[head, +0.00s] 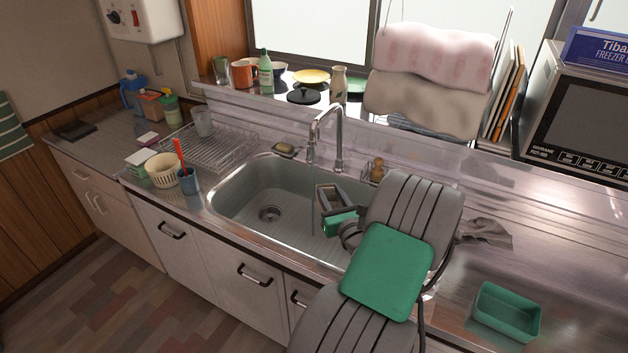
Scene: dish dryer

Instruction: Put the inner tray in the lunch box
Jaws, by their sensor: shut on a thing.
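The lunch box (508,314) is an open, green, rectangular box. It stands upright on the steel counter at the lower right and looks empty. My gripper (333,198) is over the right part of the sink, left of the lunch box and well apart from it. It is shut on a small green piece (340,223), which looks like the inner tray. My wrist and arm hide much of this piece, so its full shape cannot be told. A larger flat green panel shows over my arm; whether it is part of the arm cannot be told.
The steel sink (232,206) has a tall tap (338,135) behind my gripper. A wire dish rack (222,150) and a blue cup (188,181) stand on the left. A grey cloth (487,232) lies behind the lunch box. Bare counter surrounds the box.

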